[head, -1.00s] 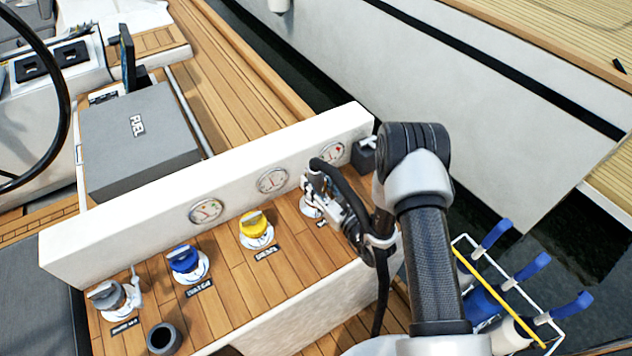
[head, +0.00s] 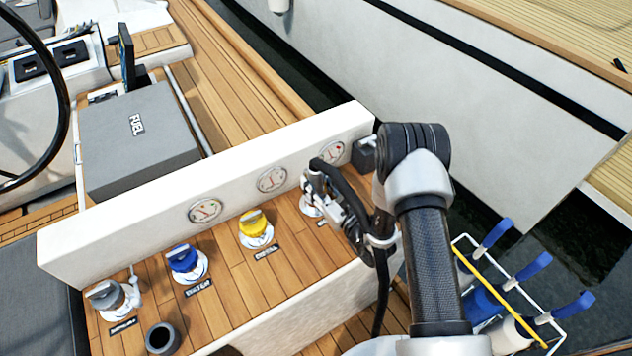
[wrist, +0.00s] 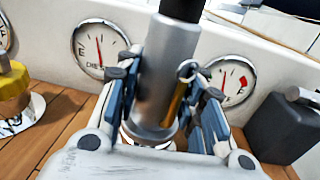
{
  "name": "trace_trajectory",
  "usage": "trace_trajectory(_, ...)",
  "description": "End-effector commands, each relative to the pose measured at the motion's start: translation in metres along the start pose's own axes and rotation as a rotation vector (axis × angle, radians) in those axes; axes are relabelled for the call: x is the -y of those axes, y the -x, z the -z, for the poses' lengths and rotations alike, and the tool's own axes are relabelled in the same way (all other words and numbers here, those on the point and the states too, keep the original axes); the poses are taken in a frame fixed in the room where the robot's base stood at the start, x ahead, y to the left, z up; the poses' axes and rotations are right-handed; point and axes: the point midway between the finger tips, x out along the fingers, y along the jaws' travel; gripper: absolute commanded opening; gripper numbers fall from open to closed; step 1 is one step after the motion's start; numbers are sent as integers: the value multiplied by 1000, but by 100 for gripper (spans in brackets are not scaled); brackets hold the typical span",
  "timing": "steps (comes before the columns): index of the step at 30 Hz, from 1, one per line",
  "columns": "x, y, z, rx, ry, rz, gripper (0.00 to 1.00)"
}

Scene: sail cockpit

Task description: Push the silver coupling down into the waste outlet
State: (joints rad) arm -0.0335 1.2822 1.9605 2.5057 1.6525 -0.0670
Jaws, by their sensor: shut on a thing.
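The silver coupling (wrist: 153,95) stands nearly upright in the wrist view, with a dark hose end above it. My gripper (wrist: 165,105) is shut on it, with one blue-padded finger on either side. A small brass-coloured lever with a ring lies along its right side. The waste outlet (head: 307,209) shows as a pale round flange on the teak at the right end of the row, under my gripper (head: 322,193) in the head view. The coupling's lower end is over the flange, but the fingers hide how far in it sits.
A white wall with gauges (head: 272,180) stands close behind. Yellow (head: 253,224), blue (head: 183,260) and grey (head: 104,294) caps are to the left. A dark grey box (wrist: 283,130) stands to the right. A dark cup (head: 162,339) is at front left.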

Motion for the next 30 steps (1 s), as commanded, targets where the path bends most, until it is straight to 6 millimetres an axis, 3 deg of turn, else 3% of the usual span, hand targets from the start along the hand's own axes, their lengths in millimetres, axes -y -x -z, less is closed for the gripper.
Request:
trace_trajectory(9,0,0,6,3,1,0,0)
trace_trajectory(10,0,0,5,3,1,0,37)
trace_trajectory(13,0,0,5,3,1,0,43)
trace_trajectory(23,0,1,7,-2,-1,0,44)
trace_trajectory(30,0,18,6,-2,-1,1,44)
